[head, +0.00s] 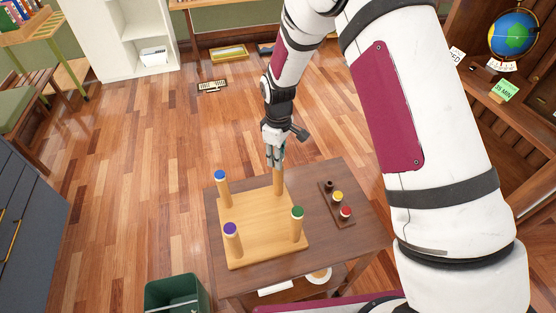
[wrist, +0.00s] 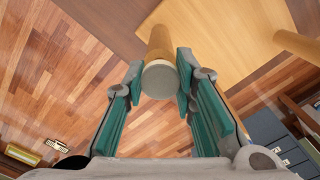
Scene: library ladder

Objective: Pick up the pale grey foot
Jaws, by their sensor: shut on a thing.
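The pale grey foot (wrist: 160,80) is a round cap, seen end-on in the wrist view at the end of a wooden leg (wrist: 158,42). My gripper (wrist: 160,68) has its green-padded fingers on either side of the foot and is shut on it. In the head view my gripper (head: 275,157) is at the top of the far-right leg (head: 279,182) of an upturned wooden stool (head: 262,225). There the fingers hide the foot. The foot appears in line with the leg; I cannot tell whether they are apart.
The other legs have blue (head: 220,174), purple (head: 230,228) and green (head: 297,212) feet. A dark rack (head: 328,199) with black, yellow and red pieces lies to the right on the brown table (head: 360,225). A green bin (head: 173,293) stands at front left.

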